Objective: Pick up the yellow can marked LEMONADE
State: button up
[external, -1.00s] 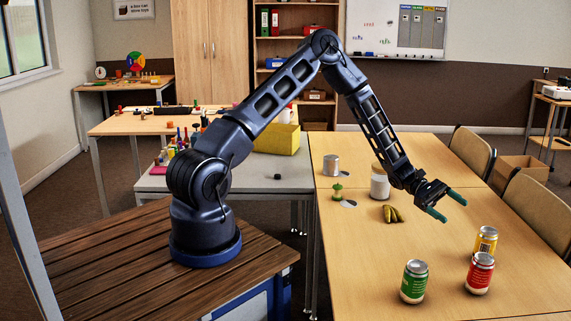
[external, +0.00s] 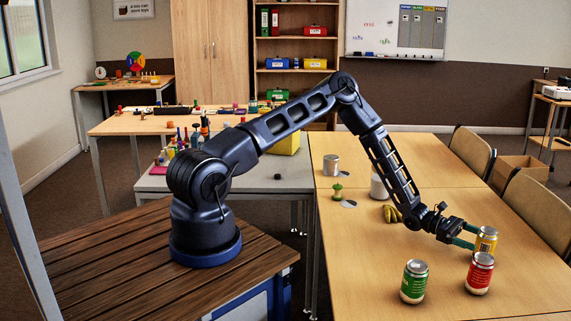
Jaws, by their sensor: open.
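The yellow can (external: 487,240) stands upright on the light wooden table (external: 447,291), towards its right side; its lettering is too small to read. My gripper (external: 474,236) is open with its teal fingers reaching right to the can. The fingertips are at the can's left side and partly overlap it in the picture. I cannot tell whether they touch it or how far around it they are. The can's far side is hidden.
A red can (external: 479,274) stands just in front of the yellow can. A green can (external: 413,282) stands further left. Bananas (external: 391,214), a white jar (external: 378,187), an apple core (external: 337,191) and a plain tin (external: 331,165) are further back. Chairs (external: 541,217) line the right edge.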

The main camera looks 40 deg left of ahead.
aim_at(493, 243)
jog(key=shift+w+d+r, duration=0.1)
jog(key=shift+d+r, duration=0.05)
jog(key=shift+d, duration=1.5)
jog(key=shift+w+d+r, duration=0.1)
jog(key=shift+d, duration=1.5)
jog(key=c, duration=1.1)
jog(key=shift+r, duration=0.1)
jog(key=shift+c, duration=0.2)
